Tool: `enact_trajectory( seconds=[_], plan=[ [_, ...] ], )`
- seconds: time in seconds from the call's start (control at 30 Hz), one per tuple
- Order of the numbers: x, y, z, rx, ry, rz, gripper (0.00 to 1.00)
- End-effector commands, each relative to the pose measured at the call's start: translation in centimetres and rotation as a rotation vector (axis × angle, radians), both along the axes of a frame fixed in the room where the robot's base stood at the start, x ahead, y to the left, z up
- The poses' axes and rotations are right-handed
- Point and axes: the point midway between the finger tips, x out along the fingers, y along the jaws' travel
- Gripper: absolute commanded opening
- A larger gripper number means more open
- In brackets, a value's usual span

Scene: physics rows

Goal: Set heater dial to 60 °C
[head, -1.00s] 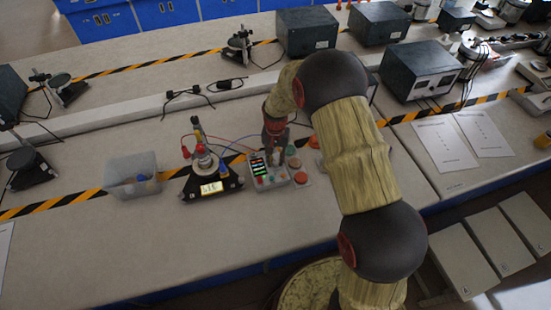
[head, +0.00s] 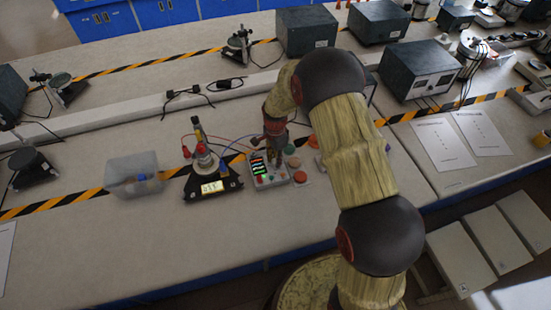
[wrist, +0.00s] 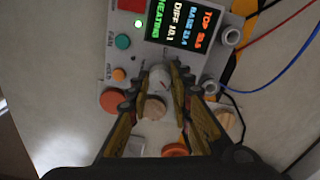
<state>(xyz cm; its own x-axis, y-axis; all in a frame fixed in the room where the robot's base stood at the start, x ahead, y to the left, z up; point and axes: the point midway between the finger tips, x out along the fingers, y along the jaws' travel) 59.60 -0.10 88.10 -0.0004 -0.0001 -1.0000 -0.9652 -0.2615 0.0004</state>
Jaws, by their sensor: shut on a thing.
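The heater control box (head: 270,181) stands on the bench; its pale panel (wrist: 107,62) fills the upper wrist view. My gripper (wrist: 160,70) is over the panel, its fingertips closed on both sides of a small pale dial (wrist: 159,80). The dial's scale and set temperature cannot be read. The box's screen (wrist: 178,38) shows TOP, BASE, DIFF and HEATING lines; DIFF looks like 10.1. In the head view my gripper (head: 273,155) comes down on the box from behind and partly hides it.
A teal button (wrist: 122,41) and an orange one (wrist: 118,74) are left of the dial. The heated apparatus (head: 212,184) stands left of the box, joined by red and blue wires. A clear bin (head: 133,182) is further left. Bare bench lies in front.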

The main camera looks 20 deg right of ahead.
Motion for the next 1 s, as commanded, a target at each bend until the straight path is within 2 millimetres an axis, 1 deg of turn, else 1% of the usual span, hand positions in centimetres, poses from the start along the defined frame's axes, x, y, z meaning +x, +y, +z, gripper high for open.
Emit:
enact_trajectory(
  seconds=[0.23, 0.7, 0.73, 1.0],
  plan=[
    [0.10, 0.02, 0.07, 0.000, -0.002, -0.060, 0.00],
    [0.11, 0.03, 0.07, 0.001, -0.003, -0.070, 0.00],
    [0.11, 0.03, 0.08, 0.001, -0.003, -0.070, 0.23],
    [0.05, 0.01, 0.04, 0.000, -0.001, -0.070, 0.38]
  ],
)
